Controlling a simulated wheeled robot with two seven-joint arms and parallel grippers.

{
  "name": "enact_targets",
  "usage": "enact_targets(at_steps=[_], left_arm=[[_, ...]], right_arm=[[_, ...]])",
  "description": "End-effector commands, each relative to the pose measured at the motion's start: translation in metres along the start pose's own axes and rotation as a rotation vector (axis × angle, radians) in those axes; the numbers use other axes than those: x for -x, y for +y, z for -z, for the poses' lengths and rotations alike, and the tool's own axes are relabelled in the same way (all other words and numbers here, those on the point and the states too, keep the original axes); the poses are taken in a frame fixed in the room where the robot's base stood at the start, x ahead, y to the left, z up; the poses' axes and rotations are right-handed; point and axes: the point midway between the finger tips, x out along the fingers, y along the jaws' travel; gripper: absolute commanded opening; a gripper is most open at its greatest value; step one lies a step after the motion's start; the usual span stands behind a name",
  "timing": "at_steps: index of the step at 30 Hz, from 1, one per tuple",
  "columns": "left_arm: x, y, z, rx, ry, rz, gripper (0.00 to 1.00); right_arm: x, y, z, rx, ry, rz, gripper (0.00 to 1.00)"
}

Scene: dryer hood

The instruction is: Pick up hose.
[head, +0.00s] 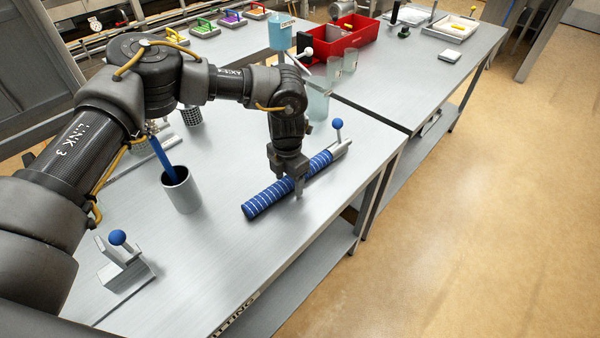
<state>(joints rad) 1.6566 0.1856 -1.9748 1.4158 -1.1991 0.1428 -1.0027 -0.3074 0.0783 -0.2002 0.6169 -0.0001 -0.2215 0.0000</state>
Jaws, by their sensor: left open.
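The hose (268,197) is a blue ribbed tube with pale rings. It lies on the steel table (215,255) near its right edge, running from lower left to upper right. A grey fitting with a blue ball knob (338,124) is at its far end. My left gripper (296,190) points down over the middle of the hose, open, with its fingers at the hose's sides. Whether the fingers touch it cannot be told. The gripper hides part of the hose. My right gripper is not in view.
A grey cup (181,190) holding a blue rod stands left of the hose. A metal bracket with a blue ball (118,238) is at the near left. Clear beakers (318,103) and a red bin (340,42) stand farther back. The table between cup and hose is clear.

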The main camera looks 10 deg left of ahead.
Motion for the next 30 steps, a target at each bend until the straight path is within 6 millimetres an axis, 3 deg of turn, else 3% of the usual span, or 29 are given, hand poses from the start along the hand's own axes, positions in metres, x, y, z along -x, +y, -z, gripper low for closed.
enact_targets(at_steps=[2, 15, 24, 30], left_arm=[[0.000, 0.000, 0.000, 0.000, 0.000, 0.000, 0.59], [0.000, 0.000, 0.000, 0.000, 0.000, 0.000, 0.02], [0.003, 0.000, -0.001, 0.000, -0.003, -0.001, 0.02], [0.019, 0.000, -0.002, 0.000, -0.005, -0.001, 0.02]], right_arm=[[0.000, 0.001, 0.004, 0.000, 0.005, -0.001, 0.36], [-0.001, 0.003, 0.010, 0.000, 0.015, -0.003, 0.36], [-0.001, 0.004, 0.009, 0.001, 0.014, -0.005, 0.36], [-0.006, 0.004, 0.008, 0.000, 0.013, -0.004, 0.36]])
